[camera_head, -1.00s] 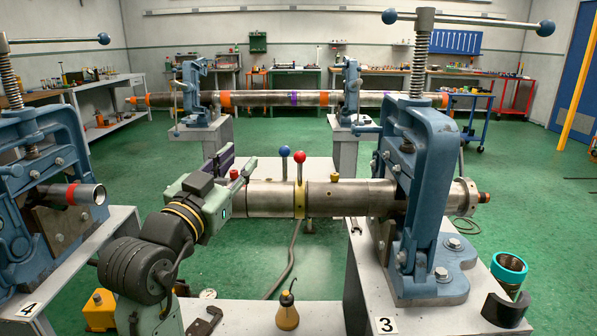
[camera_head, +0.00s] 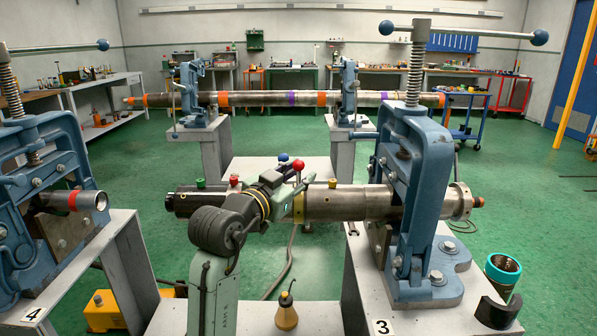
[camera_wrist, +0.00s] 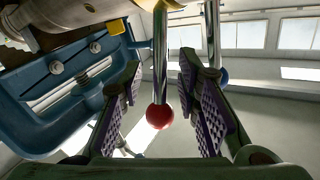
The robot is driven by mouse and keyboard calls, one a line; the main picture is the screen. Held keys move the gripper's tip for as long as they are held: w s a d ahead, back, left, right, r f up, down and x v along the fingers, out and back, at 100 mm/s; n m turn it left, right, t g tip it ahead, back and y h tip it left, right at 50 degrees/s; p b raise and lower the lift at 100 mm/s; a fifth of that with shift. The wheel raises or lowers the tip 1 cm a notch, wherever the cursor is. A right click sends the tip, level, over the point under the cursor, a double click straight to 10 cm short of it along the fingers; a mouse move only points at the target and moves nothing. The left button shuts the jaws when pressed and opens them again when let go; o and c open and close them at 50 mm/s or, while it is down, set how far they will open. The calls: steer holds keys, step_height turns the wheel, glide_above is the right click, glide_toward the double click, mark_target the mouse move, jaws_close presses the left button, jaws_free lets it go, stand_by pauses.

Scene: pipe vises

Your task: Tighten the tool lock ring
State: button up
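The tool (camera_head: 345,201) is a long metal cylinder lying horizontally, clamped in the blue vise (camera_head: 432,160) marked 3. A yellow lock ring (camera_head: 298,208) around it carries two rods, one with a red ball (camera_head: 299,166) and one with a blue ball (camera_head: 283,157). My gripper (camera_head: 300,183) is at the ring, and the arm hides part of the tool. In the wrist view my gripper (camera_wrist: 160,78) is open. The rod with the red ball (camera_wrist: 159,116) stands between its purple-padded fingers, with gaps on both sides. The blue ball (camera_wrist: 222,76) is partly hidden behind the right finger.
Another blue vise (camera_head: 40,190), marked 4, holds a short pipe at left. An oil can (camera_head: 286,312) stands in front. A long pipe in vises crosses the back.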

steer(key=shift+c, duration=0.6)
jaws_close()
steer(key=shift+d, duration=0.1)
